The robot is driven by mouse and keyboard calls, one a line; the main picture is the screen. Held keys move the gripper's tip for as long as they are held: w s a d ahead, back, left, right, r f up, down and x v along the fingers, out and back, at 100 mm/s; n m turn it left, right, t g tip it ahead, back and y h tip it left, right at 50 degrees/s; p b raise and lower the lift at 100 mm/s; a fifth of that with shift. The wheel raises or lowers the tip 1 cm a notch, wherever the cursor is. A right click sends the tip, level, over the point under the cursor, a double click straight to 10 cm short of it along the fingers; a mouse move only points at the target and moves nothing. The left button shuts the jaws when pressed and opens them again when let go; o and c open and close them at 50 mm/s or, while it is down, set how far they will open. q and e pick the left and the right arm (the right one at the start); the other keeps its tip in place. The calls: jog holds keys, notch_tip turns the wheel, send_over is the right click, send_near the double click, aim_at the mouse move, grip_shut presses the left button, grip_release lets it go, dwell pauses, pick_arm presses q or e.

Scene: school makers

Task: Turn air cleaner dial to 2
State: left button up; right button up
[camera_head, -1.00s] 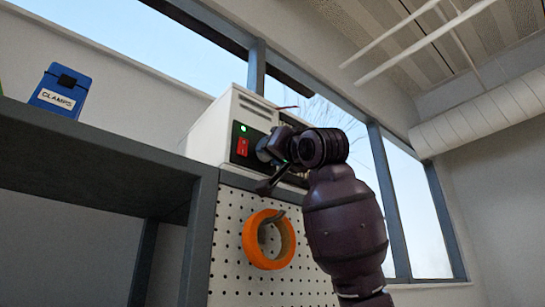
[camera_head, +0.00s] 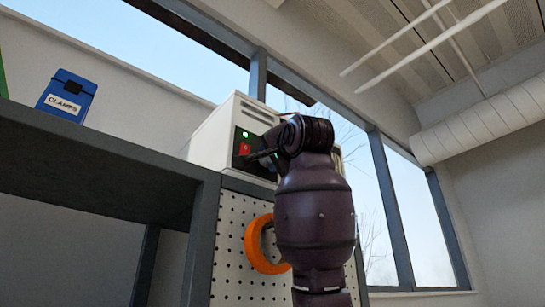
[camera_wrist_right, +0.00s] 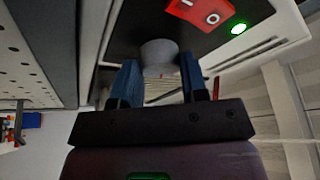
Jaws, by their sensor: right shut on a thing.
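The air cleaner (camera_head: 222,137) is a white box with a dark front panel, up on top of the pegboard unit. Its panel carries a red switch (camera_head: 245,149) and a lit green lamp (camera_head: 245,134); both also show in the right wrist view, the switch (camera_wrist_right: 200,12) beside the lamp (camera_wrist_right: 238,28). The dial (camera_wrist_right: 160,53) is a round grey knob in the right wrist view; in the head view my arm hides it. My right gripper (camera_wrist_right: 160,74) is shut on the dial, a blue finger on each side. No dial numbers are readable. My left gripper is out of view.
An orange ring (camera_head: 258,246) hangs on the white pegboard (camera_head: 232,270) below the air cleaner, partly behind my right arm. A blue box labelled CLAMPS (camera_head: 68,95) stands on the dark grey shelf (camera_head: 100,150) at left. Windows lie behind.

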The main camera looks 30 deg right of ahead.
dwell(0.3)
jog(key=o, duration=0.9)
jog(key=b+v, duration=0.2)
jog(key=v, duration=0.9)
jog(key=shift+r+b, duration=0.1)
jog(key=shift+b, duration=0.2)
jog(key=shift+w, duration=0.1)
